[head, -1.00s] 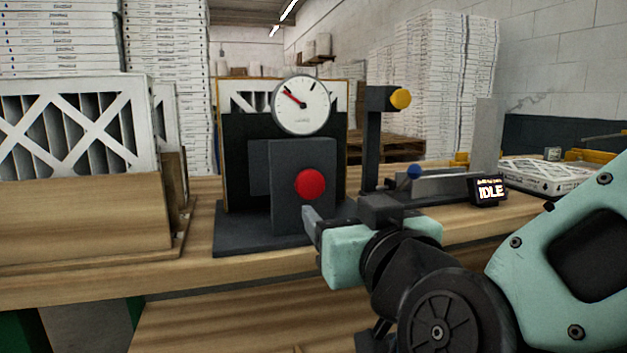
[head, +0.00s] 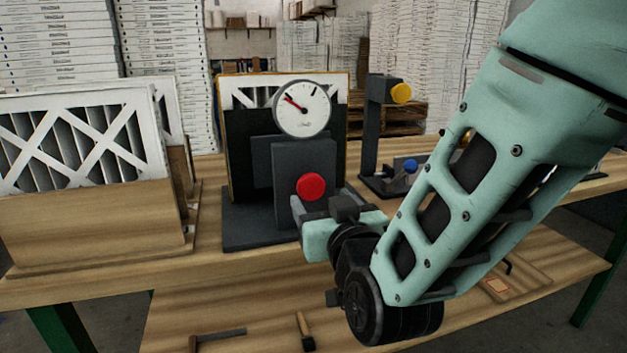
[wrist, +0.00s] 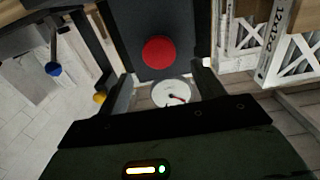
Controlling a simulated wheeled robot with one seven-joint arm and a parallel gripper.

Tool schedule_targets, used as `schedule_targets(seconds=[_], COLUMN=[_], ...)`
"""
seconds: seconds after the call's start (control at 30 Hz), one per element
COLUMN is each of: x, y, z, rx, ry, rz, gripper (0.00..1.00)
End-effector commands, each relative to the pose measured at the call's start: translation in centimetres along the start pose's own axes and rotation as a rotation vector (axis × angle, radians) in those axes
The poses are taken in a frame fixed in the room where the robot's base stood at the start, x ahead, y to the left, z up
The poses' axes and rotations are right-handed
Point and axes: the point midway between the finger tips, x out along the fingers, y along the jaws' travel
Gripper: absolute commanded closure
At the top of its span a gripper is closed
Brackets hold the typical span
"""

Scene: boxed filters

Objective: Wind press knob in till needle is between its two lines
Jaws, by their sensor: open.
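The round red press knob (head: 310,187) is on the front of the dark press (head: 290,165). The white dial (head: 302,108) above has a red needle pointing up and left, beside a dark mark; whether it lies between two lines is too small to tell. My gripper (head: 319,205) is just in front of and below the knob, open and empty. In the wrist view the knob (wrist: 158,52) lies ahead of the spread fingers of my gripper (wrist: 165,90), apart from them. The dial (wrist: 171,93) shows between the fingers, its needle small.
Boxed filters (head: 75,140) stand in a wooden holder (head: 95,225) on the left. A post with a yellow knob (head: 401,93) and a blue knob (head: 410,166) stand right of the press. A brush (head: 305,330) lies on the lower shelf. My arm hides the right of the bench.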

Motion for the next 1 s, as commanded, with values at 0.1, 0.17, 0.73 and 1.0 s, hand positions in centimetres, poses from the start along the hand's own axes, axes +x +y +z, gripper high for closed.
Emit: schedule_targets(seconds=[0.1, 0.17, 0.73, 1.0], x=[2.4, 3.4, 6.1, 6.1], y=[0.1, 0.1, 0.1, 0.1], z=[-0.1, -0.1, 0.0, 0.0], rx=[-0.001, -0.001, 0.000, 0.000], ry=[0.000, 0.000, -0.001, 0.000], rz=[0.003, 0.002, 0.001, 0.001], gripper=[0.33, 0.33, 0.33, 0.76])
